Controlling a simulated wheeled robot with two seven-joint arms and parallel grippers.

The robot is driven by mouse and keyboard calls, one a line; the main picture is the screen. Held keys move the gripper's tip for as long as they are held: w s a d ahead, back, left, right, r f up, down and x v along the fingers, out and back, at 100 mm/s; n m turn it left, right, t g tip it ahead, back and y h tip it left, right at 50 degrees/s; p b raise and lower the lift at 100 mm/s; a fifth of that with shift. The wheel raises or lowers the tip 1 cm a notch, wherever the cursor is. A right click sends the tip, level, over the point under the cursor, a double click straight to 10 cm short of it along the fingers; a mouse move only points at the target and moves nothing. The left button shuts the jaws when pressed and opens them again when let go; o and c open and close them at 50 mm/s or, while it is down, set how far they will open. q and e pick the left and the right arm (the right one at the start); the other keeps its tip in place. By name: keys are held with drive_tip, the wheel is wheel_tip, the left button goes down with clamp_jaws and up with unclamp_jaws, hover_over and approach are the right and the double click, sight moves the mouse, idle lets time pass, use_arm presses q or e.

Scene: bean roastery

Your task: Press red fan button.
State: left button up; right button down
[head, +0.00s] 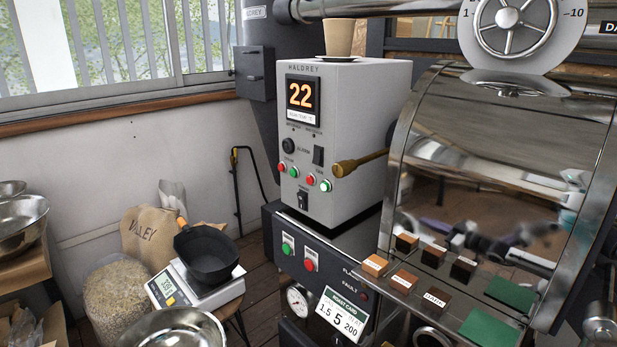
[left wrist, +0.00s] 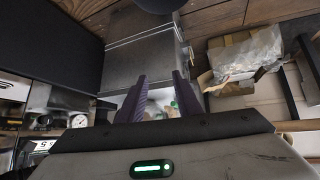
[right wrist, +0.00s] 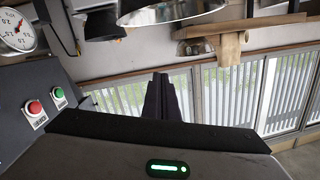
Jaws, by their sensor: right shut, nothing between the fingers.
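In the head view, a grey control box (head: 340,130) carries a row of small buttons: red (head: 282,167), green (head: 294,172), red (head: 310,180) and green (head: 325,185). The dark panel (head: 340,285) below has a green button (head: 287,245) and a larger red button (head: 310,263). The button labels are too small to read, so I cannot tell which is the fan's. In the right wrist view, a red button (right wrist: 34,107) and a green button (right wrist: 58,92) lie left of my right gripper (right wrist: 160,80), which is shut, empty and apart from them. My left gripper (left wrist: 160,95) is open and empty. Neither gripper shows in the head view.
A brass-coloured handle (head: 360,162) sticks out beside the control box. A paper cup (head: 338,38) stands on top. A shiny drum front (head: 500,170) and a ledge with sample blocks (head: 435,298) are at the right. A scale (head: 215,293) with a black pan (head: 206,255) stands left.

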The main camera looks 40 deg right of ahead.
sight(310, 180)
drive_tip(key=w+d+r+m+h+p, duration=0.1)
drive_tip(key=w+d+r+m+h, duration=0.3)
drive_tip(key=d+r+m+h, duration=0.1)
drive_tip(key=w+d+r+m+h+p, duration=0.1)
drive_tip(key=w+d+r+m+h, duration=0.4)
drive_tip(key=r, duration=0.5)
drive_tip(key=w+d+r+m+g+h+p, duration=0.1)
drive_tip(key=w+d+r+m+h, duration=0.4)
drive_tip(key=d+r+m, duration=0.3)
drive_tip(key=shift+d+r+h, duration=0.25)
drive_tip(key=shift+d+h, duration=0.05)
drive_tip(key=shift+h, duration=0.6)
drive_tip(key=shift+w, duration=0.1)
drive_tip(key=d+b, duration=0.1)
drive_tip(key=d, duration=0.7)
drive_tip(key=shift+w+d, duration=0.35)
drive_tip(key=shift+d, duration=0.1)
